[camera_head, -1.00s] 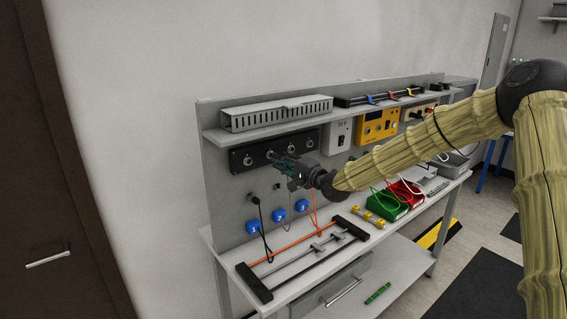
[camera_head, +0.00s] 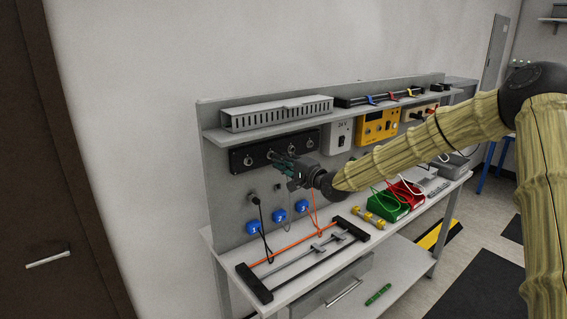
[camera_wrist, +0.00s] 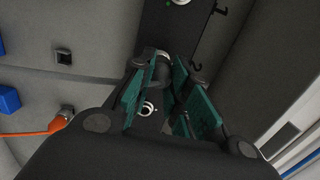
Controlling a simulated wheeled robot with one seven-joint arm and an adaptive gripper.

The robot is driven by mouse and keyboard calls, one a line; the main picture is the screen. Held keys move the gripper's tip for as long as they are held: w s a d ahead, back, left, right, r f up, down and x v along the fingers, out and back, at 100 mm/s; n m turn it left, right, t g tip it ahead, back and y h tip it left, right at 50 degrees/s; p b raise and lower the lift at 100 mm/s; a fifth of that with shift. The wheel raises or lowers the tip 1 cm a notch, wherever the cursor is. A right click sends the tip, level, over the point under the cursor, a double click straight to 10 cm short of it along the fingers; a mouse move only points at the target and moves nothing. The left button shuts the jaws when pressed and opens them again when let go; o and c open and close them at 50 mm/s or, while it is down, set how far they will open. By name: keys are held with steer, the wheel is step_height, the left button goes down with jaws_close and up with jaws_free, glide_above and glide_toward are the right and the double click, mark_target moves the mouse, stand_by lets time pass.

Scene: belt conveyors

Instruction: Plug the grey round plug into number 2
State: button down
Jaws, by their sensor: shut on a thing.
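My gripper (camera_head: 277,160) is at the black socket panel (camera_head: 248,160) on the bench's back board. In the wrist view its green-padded fingers (camera_wrist: 166,80) are shut on the grey round plug (camera_wrist: 162,75), which shows only partly between them. The fingers hide the plug in the head view. The panel has a row of round pale-rimmed sockets; one shows at its right (camera_head: 309,143), and the gripper covers part of the middle. I cannot tell whether the plug touches a socket.
A black plug (camera_head: 253,198) with a cable sits in the lower board. An orange cable (camera_head: 315,205) hangs below my gripper. A slotted grey duct (camera_head: 280,114) lies on the shelf above. A black-ended rail frame (camera_head: 300,262) and green case (camera_head: 389,207) stand on the bench.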

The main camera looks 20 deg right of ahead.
steer(key=shift+w+a+b, duration=0.2)
steer(key=shift+w+b, duration=0.15)
steer(key=shift+w, duration=0.2)
stand_by(0.9)
steer(key=c, duration=1.3)
jaws_free()
steer(key=shift+s, duration=0.1)
steer(key=v, duration=1.1)
steer(key=shift+s+d, duration=0.15)
steer(key=shift+s, duration=0.25)
